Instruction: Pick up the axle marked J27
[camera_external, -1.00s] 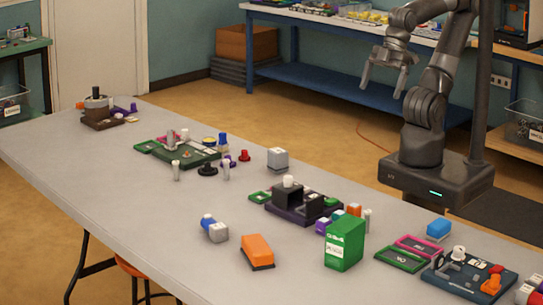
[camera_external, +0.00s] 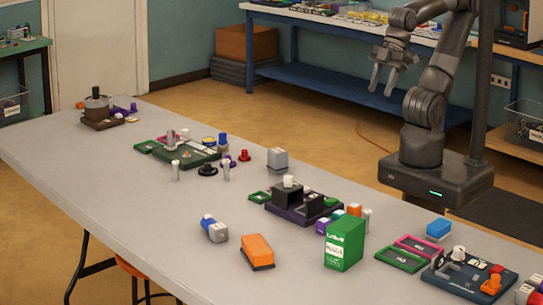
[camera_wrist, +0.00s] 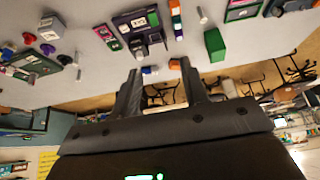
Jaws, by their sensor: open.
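My gripper (camera_external: 382,88) is open and empty, held up beyond the far edge of the table, above my base. In the wrist view its two fingers (camera_wrist: 162,72) stand apart with nothing between them. No marking J27 can be read in either view. Small upright metallic pins that could be axles stand on the table: one (camera_external: 176,171) and another (camera_external: 226,171) near the left green tray, and a third (camera_external: 367,219) beside the green box. A metallic pin also shows in the wrist view (camera_wrist: 202,15). I cannot tell which one is J27.
The grey table (camera_external: 130,185) holds a green tray (camera_external: 185,152), a purple tray (camera_external: 300,211), a tall green box (camera_external: 344,244), an orange block (camera_external: 257,251) and a navy tray (camera_external: 465,280). The left front of the table is clear. A blue workbench (camera_external: 330,82) stands behind.

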